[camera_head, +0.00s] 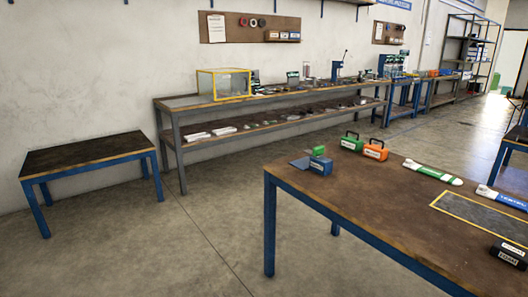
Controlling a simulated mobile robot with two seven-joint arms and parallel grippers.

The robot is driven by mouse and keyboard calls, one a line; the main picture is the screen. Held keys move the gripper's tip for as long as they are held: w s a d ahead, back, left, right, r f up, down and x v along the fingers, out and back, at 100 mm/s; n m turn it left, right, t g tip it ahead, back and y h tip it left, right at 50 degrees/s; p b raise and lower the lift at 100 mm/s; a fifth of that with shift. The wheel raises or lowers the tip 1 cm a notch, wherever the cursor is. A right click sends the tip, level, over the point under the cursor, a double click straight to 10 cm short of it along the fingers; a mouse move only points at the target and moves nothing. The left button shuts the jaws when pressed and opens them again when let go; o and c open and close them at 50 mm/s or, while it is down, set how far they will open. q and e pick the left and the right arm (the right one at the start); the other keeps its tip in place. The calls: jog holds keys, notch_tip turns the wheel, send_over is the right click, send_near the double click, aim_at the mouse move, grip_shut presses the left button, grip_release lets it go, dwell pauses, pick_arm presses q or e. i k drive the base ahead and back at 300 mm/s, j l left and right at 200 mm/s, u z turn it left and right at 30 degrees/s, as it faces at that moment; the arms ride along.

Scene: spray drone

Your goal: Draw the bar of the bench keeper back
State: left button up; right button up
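I cannot make out for sure which thing is the bench keeper, and no bar shows clearly. A small blue block (320,165) with a pale label stands near the left corner of the near table (380,205). A flat blue-grey plate (299,163) lies beside it, and a small green piece (318,150) is just behind it. A blue upright tool with a lever (337,71) stands on the long wall bench (190,101), too small to read in detail. Neither of my grippers is in view.
The near table also holds a green case (351,144), an orange case (375,151), a green-and-white tube (432,172) and dark boxes (510,254). A low, empty blue-legged table (85,156) stands at left. The floor (205,215) between is clear.

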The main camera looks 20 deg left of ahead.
aim_at(318, 152)
jog(key=u, duration=0.2)
jog(key=i+j+u, duration=0.45)
jog(key=i+u, duration=0.25)
jog(key=i+j+u, duration=0.15)
jog(key=i+u, duration=0.15)
jog(key=i, duration=0.35)
jog(key=i+u, duration=0.3)
jog(key=i, duration=1.85)
jog(key=i+z, duration=0.4)
jog(key=i, duration=0.15)
jog(key=i+j+z, duration=0.4)
jog(key=i, duration=0.15)
jog(key=i+z, duration=0.2)
jog(key=z, duration=0.2)
jog(key=i+j+z, duration=0.1)
jog(key=i+z, duration=0.15)
jog(key=z, duration=0.2)
jog(key=i+j+z, duration=0.15)
jog(key=z, duration=0.25)
jog(key=i+z, duration=0.25)
jog(key=z, duration=0.15)
jog(key=i+j+z, duration=0.15)
jog(key=i+z, duration=0.2)
jog(key=k, duration=0.05)
